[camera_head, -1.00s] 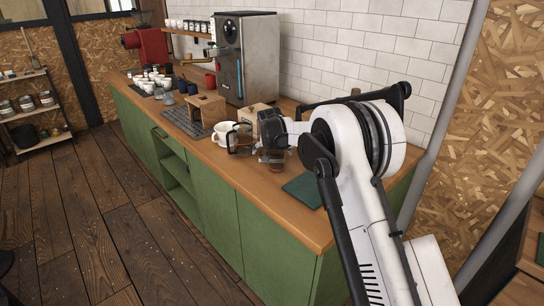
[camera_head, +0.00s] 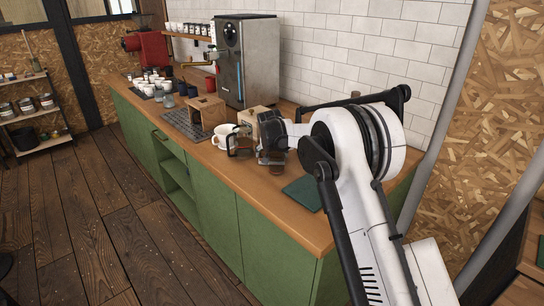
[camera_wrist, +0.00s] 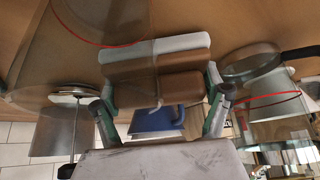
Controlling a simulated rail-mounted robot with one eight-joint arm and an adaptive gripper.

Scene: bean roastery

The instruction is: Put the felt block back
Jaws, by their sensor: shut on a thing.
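In the wrist view, my gripper (camera_wrist: 159,90) has one greenish-padded finger on each side of the felt block (camera_wrist: 157,68). The block has a brown wooden body and a pale grey felt layer along its far side. The fingers are shut on it. In the head view, my gripper is over the wooden counter (camera_head: 262,205), near the glass server and the brown-topped box. My own wrist largely hides the fingers there, and I cannot make out the block in that view.
A glass server (camera_head: 241,146) and a white cup (camera_head: 221,137) stand close left of my gripper. A dark green cloth (camera_head: 304,192) lies to the right. A wooden box (camera_head: 207,112), a dark mat and a grey machine (camera_head: 246,60) are farther left. The counter's front strip is clear.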

